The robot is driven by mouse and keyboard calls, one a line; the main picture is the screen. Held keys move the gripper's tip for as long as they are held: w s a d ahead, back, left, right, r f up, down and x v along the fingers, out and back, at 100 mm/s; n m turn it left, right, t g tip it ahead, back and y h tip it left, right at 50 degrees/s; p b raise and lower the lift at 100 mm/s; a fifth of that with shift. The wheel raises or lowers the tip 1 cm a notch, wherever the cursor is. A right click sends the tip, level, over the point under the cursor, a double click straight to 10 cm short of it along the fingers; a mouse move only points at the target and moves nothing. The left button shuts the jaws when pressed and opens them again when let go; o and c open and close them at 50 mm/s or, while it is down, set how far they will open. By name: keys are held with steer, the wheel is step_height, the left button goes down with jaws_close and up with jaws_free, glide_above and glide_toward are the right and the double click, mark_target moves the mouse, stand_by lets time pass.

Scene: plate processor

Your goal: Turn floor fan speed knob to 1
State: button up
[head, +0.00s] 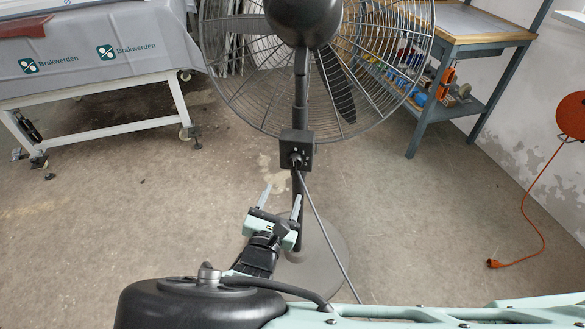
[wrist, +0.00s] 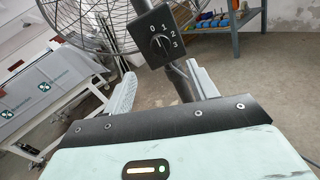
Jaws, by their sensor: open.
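The floor fan (head: 300,75) stands ahead of me, with a wire cage, a dark pole and a round base. Its black control box (head: 297,148) is mounted on the pole below the cage. In the wrist view, the box (wrist: 153,22) carries white marks 0, 1, 2 and 3 around a dark speed knob (wrist: 161,41). I cannot tell clearly which mark the knob points at. My gripper (head: 282,194) is open and empty, below and in front of the box. In the wrist view, its fingers (wrist: 158,77) are spread below the knob, apart from it.
A grey cable (head: 322,222) hangs from the box to the floor. A workbench (head: 455,30) stands at right, and a covered white-framed table (head: 95,125) at left. An orange reel (head: 571,115) and its cord are by the right wall. Floor around the fan base is mostly clear.

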mark_target(293, 167)
steer(key=b+x, duration=0.2)
steer(key=x, duration=0.8)
steer(key=shift+w, duration=0.1)
steer(key=c, duration=1)
